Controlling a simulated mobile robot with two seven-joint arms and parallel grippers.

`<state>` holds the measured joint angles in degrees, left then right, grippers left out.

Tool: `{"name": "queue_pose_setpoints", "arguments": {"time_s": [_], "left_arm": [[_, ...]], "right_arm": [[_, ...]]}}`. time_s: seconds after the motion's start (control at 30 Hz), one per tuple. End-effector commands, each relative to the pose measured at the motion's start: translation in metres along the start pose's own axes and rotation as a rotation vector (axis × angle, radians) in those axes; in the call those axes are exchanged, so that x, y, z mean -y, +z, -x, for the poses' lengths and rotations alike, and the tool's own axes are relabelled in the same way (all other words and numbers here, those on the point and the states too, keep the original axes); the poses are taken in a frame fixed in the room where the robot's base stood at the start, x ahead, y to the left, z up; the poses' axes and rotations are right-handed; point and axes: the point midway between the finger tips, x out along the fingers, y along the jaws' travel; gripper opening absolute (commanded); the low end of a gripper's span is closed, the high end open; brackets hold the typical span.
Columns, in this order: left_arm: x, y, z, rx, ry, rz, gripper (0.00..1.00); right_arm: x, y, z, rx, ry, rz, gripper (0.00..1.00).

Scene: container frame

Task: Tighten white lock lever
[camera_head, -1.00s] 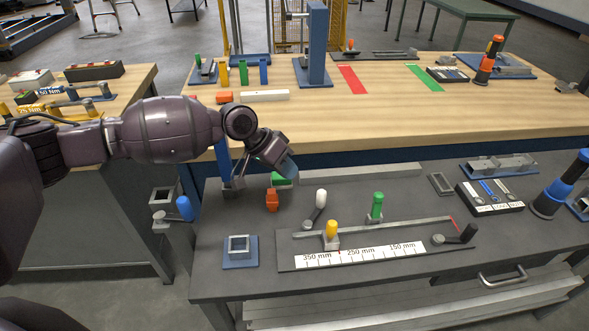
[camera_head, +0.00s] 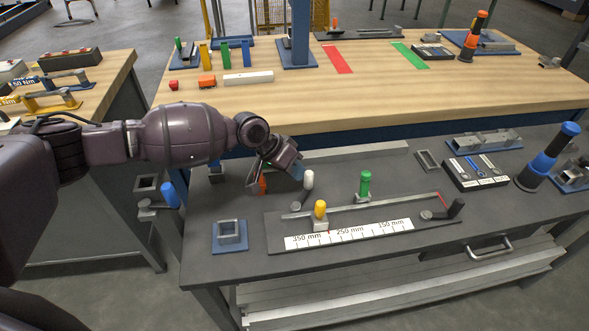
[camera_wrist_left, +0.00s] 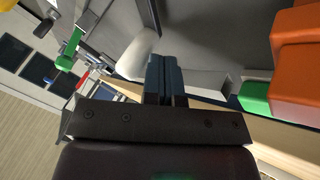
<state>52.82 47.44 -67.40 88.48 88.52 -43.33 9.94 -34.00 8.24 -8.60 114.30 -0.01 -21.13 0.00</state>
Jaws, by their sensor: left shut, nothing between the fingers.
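The white lock lever (camera_head: 308,180) stands upright on the dark bench, its metal arm running down to a pivot at lower left. My left gripper (camera_head: 298,172) has its shut, empty fingertips just left of the white knob. In the left wrist view the white knob (camera_wrist_left: 138,54) is just left of the shut dark-blue fingertips (camera_wrist_left: 165,62). I cannot tell whether they touch. My right gripper is out of view.
An orange piece (camera_head: 263,186) is partly hidden behind the gripper; it is close on the right in the wrist view (camera_wrist_left: 298,60). A blue square socket (camera_head: 230,248) is at front left.

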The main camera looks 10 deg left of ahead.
Motion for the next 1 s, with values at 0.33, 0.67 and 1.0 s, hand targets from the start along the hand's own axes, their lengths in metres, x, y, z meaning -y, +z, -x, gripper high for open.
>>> {"name": "queue_pose_setpoints", "arguments": {"time_s": [0.33, 0.67, 1.0], "left_arm": [[-0.012, -0.008, -0.009, 0.000, 0.002, 0.000, 0.00], [-0.012, -0.009, -0.011, 0.000, 0.001, 0.000, 0.00], [-0.016, -0.011, -0.004, -0.002, 0.000, -0.001, 0.00]], "right_arm": [[-0.002, 0.003, 0.008, 0.016, 0.003, -0.003, 0.43], [-0.001, 0.001, 0.007, 0.012, 0.003, -0.002, 0.43], [-0.002, -0.015, 0.006, -0.011, 0.001, 0.000, 0.43]]}}
